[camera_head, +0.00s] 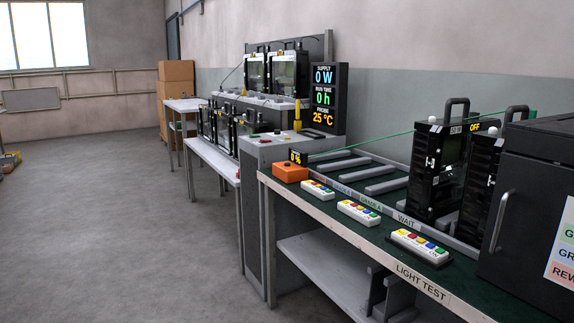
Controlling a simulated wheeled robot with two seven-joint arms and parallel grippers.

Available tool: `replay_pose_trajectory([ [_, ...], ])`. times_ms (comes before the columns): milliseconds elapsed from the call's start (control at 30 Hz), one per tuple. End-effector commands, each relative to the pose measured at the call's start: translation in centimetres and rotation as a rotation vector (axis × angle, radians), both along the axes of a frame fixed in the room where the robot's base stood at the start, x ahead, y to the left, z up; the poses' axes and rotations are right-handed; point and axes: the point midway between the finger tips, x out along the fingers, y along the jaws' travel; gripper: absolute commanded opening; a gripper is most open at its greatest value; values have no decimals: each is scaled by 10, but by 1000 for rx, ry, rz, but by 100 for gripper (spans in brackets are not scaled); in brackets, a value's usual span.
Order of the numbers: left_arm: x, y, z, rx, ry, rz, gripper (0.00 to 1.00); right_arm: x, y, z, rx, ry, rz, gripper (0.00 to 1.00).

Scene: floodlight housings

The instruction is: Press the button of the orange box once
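The orange box (290,173) sits at the far left corner of the green-topped light test bench. A small dark round spot shows on its top; it is too small to make out clearly. Just behind it stands a small black display reading 0 %. Neither of my grippers shows in the head view, and nothing touches the orange box.
The light test bench (352,213) bears several white button strips, one of them (420,246) near the front edge. Black floodlight housings (437,170) stand behind on the rack. A dark cabinet (530,205) closes the right side.

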Motion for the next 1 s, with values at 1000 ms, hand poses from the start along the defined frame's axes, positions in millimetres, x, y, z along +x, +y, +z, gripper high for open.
replay_pose_trajectory([
  [1000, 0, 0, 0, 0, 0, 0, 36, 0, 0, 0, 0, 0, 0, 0],
])
